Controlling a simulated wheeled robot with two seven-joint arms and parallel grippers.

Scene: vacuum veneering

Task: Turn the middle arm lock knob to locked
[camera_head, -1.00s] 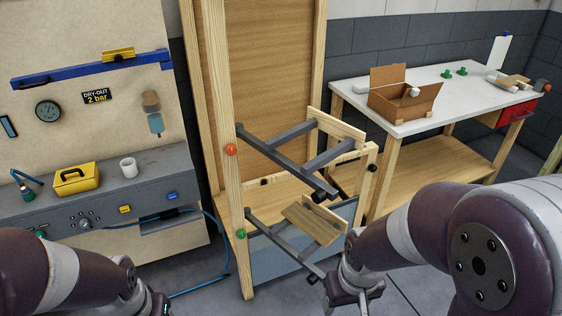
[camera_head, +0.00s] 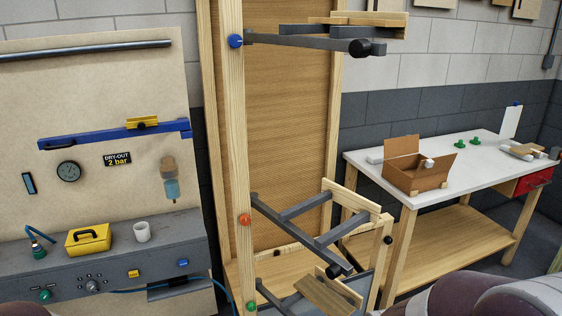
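The tall wooden frame (camera_head: 232,130) carries three grey swing arms, one above another, each with a coloured knob on the left post. The middle arm (camera_head: 300,232) has an orange-red knob (camera_head: 244,219). The top arm (camera_head: 305,42) has a blue knob (camera_head: 235,41), and the bottom arm has a green knob (camera_head: 251,307). The middle arm reaches out to the front right and ends in a black cap (camera_head: 340,268). I cannot read locked or unlocked marks on the orange-red knob. Neither of my grippers is in view; only parts of my arms show along the bottom edge.
A grey control console (camera_head: 110,262) with a yellow case (camera_head: 88,240) and a white cup (camera_head: 142,232) stands left of the frame. A white-topped workbench (camera_head: 460,165) with an open cardboard box (camera_head: 418,172) stands right. The arms jut into the space before the frame.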

